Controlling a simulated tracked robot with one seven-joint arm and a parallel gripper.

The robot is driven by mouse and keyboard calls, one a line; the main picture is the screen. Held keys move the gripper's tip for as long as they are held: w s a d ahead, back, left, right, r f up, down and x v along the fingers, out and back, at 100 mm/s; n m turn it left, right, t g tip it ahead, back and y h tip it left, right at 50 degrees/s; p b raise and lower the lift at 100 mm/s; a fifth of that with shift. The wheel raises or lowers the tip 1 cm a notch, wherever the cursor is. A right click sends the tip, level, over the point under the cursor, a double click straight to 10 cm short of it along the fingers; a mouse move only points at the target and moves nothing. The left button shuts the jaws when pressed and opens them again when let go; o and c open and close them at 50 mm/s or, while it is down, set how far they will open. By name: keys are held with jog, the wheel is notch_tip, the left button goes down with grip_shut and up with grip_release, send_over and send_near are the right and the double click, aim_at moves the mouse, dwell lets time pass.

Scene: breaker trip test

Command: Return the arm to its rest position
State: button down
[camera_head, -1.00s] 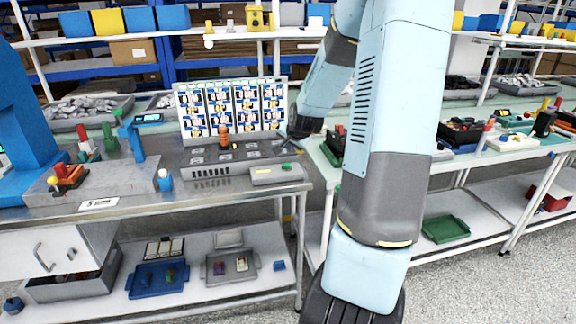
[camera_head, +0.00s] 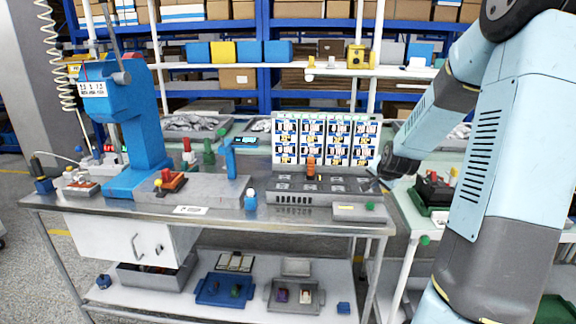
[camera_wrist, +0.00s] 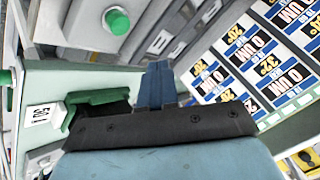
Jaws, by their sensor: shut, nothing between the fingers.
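My arm comes in from the right in the head view, and my gripper (camera_head: 374,181) is at its end, beside the lower right corner of the label board (camera_head: 326,140). It is small there, above the right end of the grey test fixture (camera_head: 312,187). In the wrist view my gripper (camera_wrist: 158,83) shows its dark blue fingers together, with nothing between them. The label board (camera_wrist: 262,60) is on the right in that view. A grey box with a green button (camera_wrist: 117,20) is at upper left. An orange-red part (camera_head: 311,168) stands on the fixture.
A blue press (camera_head: 140,130) stands at the left of the metal bench (camera_head: 110,208). A neighbouring bench with a dark bin (camera_head: 432,190) is close on the right, below my arm. Shelves with blue and yellow bins stand behind. Open floor shows at far left.

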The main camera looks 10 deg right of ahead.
jog(key=s+a+r+n+g, duration=0.2)
jog(key=s+a+r+n, duration=0.2)
jog(key=s+a+r, duration=0.4)
jog(key=s+a+r+n, duration=0.2)
jog(key=s+a+r, duration=0.1)
jog(key=s, duration=0.5)
jog(key=s+a+r+n+g+y, duration=0.1)
jog(key=s+a+r+n, duration=0.1)
jog(key=s+a, duration=0.3)
jog(key=s+a+r+n, duration=0.3)
jog(key=s+a+r, duration=0.1)
jog(key=s, duration=0.8)
jog(key=shift+a+y, duration=0.2)
jog(key=shift+y, duration=0.1)
